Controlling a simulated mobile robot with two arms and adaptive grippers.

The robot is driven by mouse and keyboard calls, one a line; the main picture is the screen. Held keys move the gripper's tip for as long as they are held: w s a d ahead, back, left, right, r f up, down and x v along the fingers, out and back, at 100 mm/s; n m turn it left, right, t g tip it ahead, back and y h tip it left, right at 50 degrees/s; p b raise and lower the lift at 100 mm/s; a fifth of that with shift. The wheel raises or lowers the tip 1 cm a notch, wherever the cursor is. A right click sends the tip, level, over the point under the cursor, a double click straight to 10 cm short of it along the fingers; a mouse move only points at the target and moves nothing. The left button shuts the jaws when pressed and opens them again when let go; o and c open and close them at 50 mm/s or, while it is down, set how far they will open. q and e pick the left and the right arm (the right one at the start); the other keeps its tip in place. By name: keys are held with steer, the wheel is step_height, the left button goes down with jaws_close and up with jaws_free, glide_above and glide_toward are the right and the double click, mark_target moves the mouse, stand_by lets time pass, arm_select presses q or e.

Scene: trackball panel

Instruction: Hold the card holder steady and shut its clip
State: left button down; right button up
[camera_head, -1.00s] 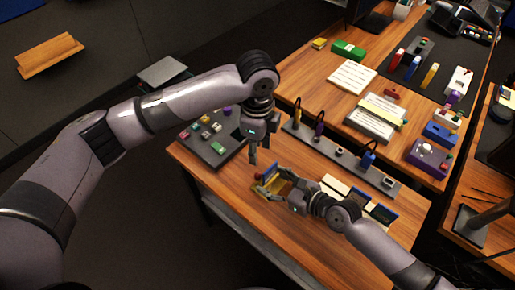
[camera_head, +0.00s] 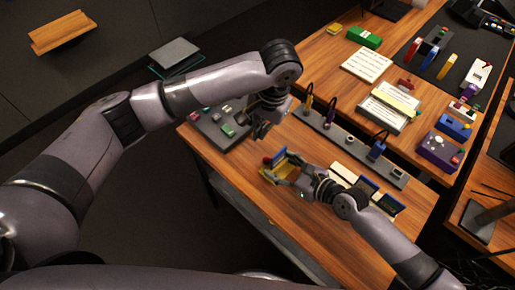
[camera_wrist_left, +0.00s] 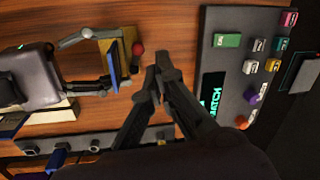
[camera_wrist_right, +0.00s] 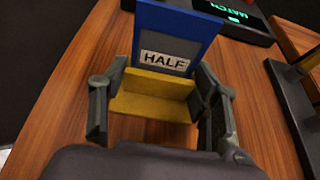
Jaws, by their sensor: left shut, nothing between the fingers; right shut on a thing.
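The card holder (camera_head: 268,174) is a yellow base with an upright blue plate (camera_wrist_right: 180,30) bearing a grey "HALF" label, near the table's front edge. A red knob (camera_wrist_left: 138,48) shows at its far side in the left wrist view. My right gripper (camera_wrist_right: 158,108) has its fingers on either side of the yellow base (camera_wrist_right: 150,105), shut on it. My left gripper (camera_head: 259,135) is shut and empty, above the table beyond the holder. In the left wrist view its closed fingertips (camera_wrist_left: 161,62) are beside the red knob, apart from it in the picture. I cannot tell the clip's state.
A dark panel (camera_wrist_left: 222,75) with coloured buttons and a "MATCH" display lies beyond the holder. A grey strip (camera_head: 345,145) with upright plugs runs behind it.

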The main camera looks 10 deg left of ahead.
arm_select(q)
steer(key=a+f+n, duration=0.1)
steer(key=f+n, duration=0.2)
steer(key=n, duration=0.3)
steer(key=w+a+f+n+y, duration=0.1)
steer(key=a+f+n, duration=0.1)
steer(key=n, duration=0.5)
steer(key=a+f+n, duration=0.2)
steer(key=f+n, duration=0.3)
steer(key=n, duration=0.1)
steer(key=shift+w+n+t+y, duration=0.25)
steer(key=shift+n+t+y, duration=0.05)
steer(key=shift+n+y, duration=0.1)
steer(key=d, duration=0.3)
steer(key=shift+s+d, duration=0.15)
steer(key=shift+s, duration=0.25)
steer(key=shift+s+d, duration=0.15)
steer(key=shift+d, duration=0.2)
